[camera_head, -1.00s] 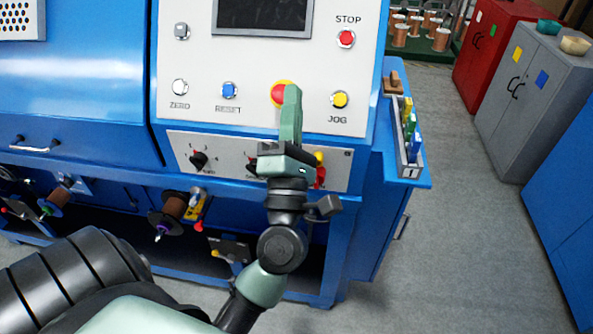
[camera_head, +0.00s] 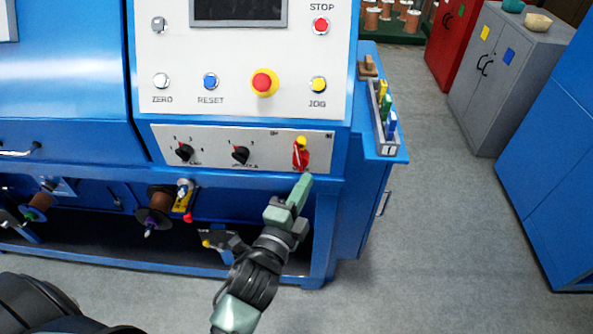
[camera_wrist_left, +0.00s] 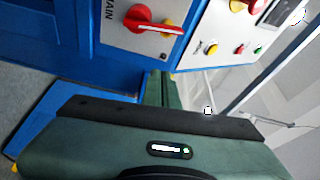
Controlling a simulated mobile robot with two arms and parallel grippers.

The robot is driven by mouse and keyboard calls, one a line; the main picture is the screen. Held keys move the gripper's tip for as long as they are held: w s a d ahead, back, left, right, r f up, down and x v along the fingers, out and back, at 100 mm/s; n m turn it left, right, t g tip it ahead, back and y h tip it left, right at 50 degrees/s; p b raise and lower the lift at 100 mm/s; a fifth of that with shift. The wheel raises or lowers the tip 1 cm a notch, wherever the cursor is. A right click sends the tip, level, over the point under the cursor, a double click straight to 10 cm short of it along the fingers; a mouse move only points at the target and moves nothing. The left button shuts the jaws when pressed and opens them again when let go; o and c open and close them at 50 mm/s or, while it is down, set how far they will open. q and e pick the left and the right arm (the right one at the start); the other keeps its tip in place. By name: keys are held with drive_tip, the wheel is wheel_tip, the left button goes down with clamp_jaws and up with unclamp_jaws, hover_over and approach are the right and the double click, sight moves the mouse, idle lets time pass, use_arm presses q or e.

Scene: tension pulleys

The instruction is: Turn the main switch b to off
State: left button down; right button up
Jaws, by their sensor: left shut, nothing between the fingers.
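The main switch (camera_head: 301,155) is a red handle on a yellow mount at the right end of the lower white panel. In the head view the handle stands roughly upright. In the left wrist view the red handle (camera_wrist_left: 152,23) points across the picture, near lettering that reads MAIN. My left gripper (camera_head: 304,184) is shut and empty just below the switch in the head view. In the wrist view its green fingers (camera_wrist_left: 163,85) end short of the handle, with a visible gap. The right gripper is not in view.
Two black knobs (camera_head: 212,154) sit left of the switch. A red emergency button (camera_head: 264,83) and a yellow JOG button (camera_head: 317,85) are above. A side shelf with a small bin (camera_head: 388,148) juts out at right. Open floor (camera_head: 440,235) lies further right.

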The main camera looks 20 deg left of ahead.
sight(303, 147)
use_arm(q)
drive_tip(key=w+p, duration=0.1)
drive_tip(key=w, duration=0.1)
drive_tip(key=w+a+p, duration=0.1)
drive_tip(key=w, duration=0.2)
drive_tip(key=w+a+p, duration=0.1)
drive_tip(key=w, duration=0.2)
drive_tip(key=shift+w+a+r, duration=0.1)
drive_tip(key=shift+w+a, duration=0.05)
drive_tip(key=shift+a, duration=0.05)
drive_tip(key=shift+s+a+p, duration=0.25)
drive_tip(key=shift+a+p, duration=0.05)
drive_tip(key=shift+a, duration=0.15)
drive_tip(key=shift+w+f, duration=0.1)
drive_tip(key=shift+f, duration=0.1)
drive_tip(key=shift+a+f+n+t+b, duration=0.15)
drive_tip(key=shift+a+n+t+b, duration=0.3)
drive_tip(key=shift+n+b, duration=0.7)
drive_tip(key=shift+s+a+f+n+t+y+b, duration=0.1)
drive_tip(key=shift+s+a+n+t+y+b, duration=0.2)
drive_tip(key=shift+n, duration=0.7)
drive_tip(key=shift+a+f+n+t+y+b, duration=0.15)
drive_tip(key=shift+a+n+y+b, duration=0.3)
drive_tip(key=shift+n, duration=0.5)
drive_tip(key=shift+s+a+r+n+t+y+b, duration=0.1)
drive_tip(key=shift+s+a+n+t+y+b, duration=0.3)
drive_tip(key=shift+n, duration=0.6)
drive_tip(key=shift+w+h, duration=0.25)
